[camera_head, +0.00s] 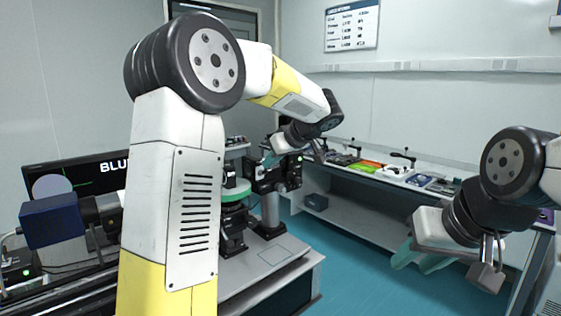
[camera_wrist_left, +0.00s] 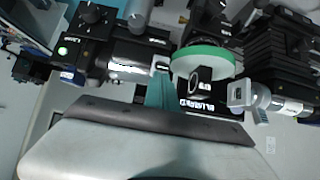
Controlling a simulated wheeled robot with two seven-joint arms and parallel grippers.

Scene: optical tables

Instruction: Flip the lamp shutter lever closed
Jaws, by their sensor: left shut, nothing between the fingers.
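A black unit with a small green light, apparently the lamp (camera_head: 290,174), stands on the bench in the middle of the head view. In the left wrist view the lamp (camera_wrist_left: 122,53) is at the upper left, with its green light at its left end. My left gripper (camera_head: 267,160) is shut and empty, close beside the lamp. In the left wrist view its teal fingertips (camera_wrist_left: 160,80) reach up near the lamp's right end. I cannot clearly make out the shutter lever or tell whether the fingers touch it. My right gripper (camera_head: 420,260) is open and empty, away at the right.
A round green-rimmed part (camera_wrist_left: 203,62) sits close to the fingertips on the right, also visible in the head view (camera_head: 235,191). A blue box (camera_head: 52,221) and a monitor (camera_head: 85,180) stand at the left. A back bench (camera_head: 350,215) holds small tools. Floor between benches is clear.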

